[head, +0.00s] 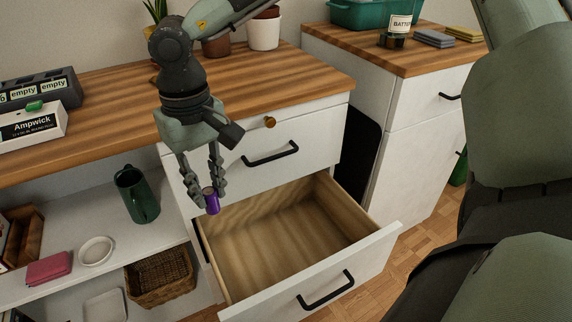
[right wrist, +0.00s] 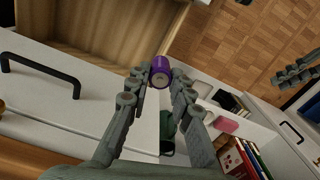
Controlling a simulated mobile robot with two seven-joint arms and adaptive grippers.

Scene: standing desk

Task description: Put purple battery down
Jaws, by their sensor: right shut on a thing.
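My right gripper (head: 214,188) is shut on the purple battery (head: 212,203), gripping it between its fingertips. In the head view the battery hangs near the left side of the open, empty drawer (head: 310,222). In the right wrist view the battery (right wrist: 160,70) sits between the two fingertips (right wrist: 154,80), with the drawer interior (right wrist: 100,42) behind and to the left. Grey fingers, apparently of my left gripper (right wrist: 296,68), show at the right edge of the right wrist view; their opening is unclear.
A closed drawer (head: 300,135) is above the open one. Left shelves hold a green mug (head: 137,195), a white bowl (head: 96,251) and a wicker basket (head: 160,280). The desktop holds a white Ampwick box (head: 30,128). A labelled battery jar (head: 396,32) stands on the right cabinet.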

